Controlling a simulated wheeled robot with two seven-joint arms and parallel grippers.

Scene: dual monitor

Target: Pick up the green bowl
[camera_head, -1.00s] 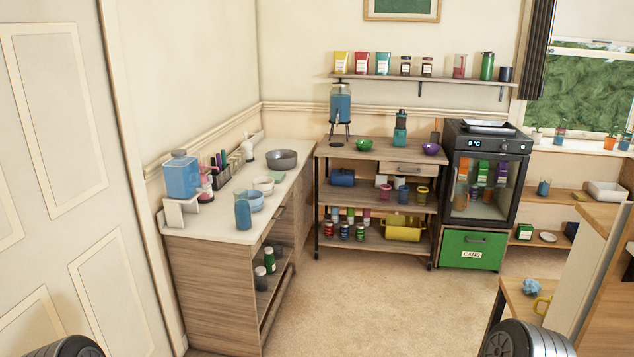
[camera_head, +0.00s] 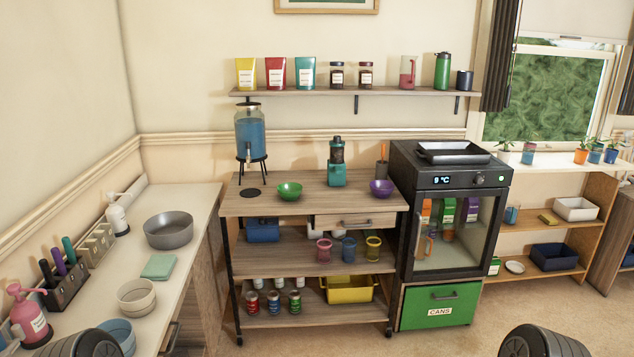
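The green bowl (camera_head: 289,191) sits upright on the wooden top of the shelf cart (camera_head: 340,203), left of the blender. It is ahead of me and well out of reach of anything of mine in view. Dark rounded parts of my two arms show at the bottom left and bottom right edges. Neither gripper's fingers are in view.
A purple bowl (camera_head: 381,188) and a teal blender (camera_head: 337,165) share the cart top. A drink dispenser (camera_head: 251,138) stands at its left back. The counter (camera_head: 196,205) on the left holds a grey pot (camera_head: 169,230). A black fridge (camera_head: 449,215) stands right of the cart.

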